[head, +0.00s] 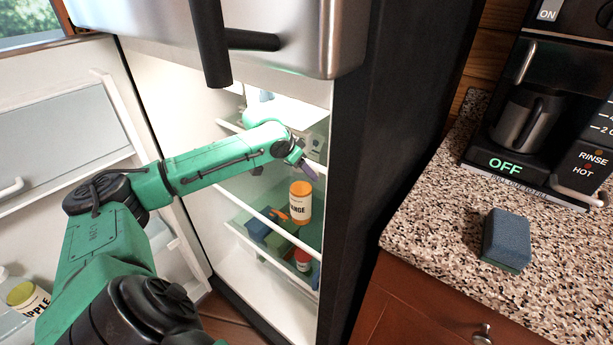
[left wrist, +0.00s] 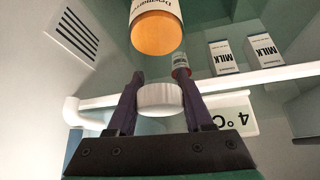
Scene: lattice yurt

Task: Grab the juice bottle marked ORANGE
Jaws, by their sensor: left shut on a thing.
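The juice bottle (head: 300,204) with an orange lid and a label reading "NGE" stands upright on a fridge shelf. It also shows in the left wrist view (left wrist: 158,36), above the fingertips and apart from them. My left gripper (head: 307,170), with purple fingers, is inside the fridge above the bottle in the head view. In the left wrist view my left gripper (left wrist: 160,92) is shut on a white ribbed round knob or cap (left wrist: 159,99); what it belongs to is unclear. My right gripper is not in view.
The fridge wall (head: 378,150) stands close right of my arm, and its open door (head: 80,130) is at left. Milk cartons (left wrist: 264,51) and a 4°C panel (left wrist: 235,116) show inside. An apple bottle (head: 28,298) sits in the door. A sponge (head: 506,240) lies on the counter.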

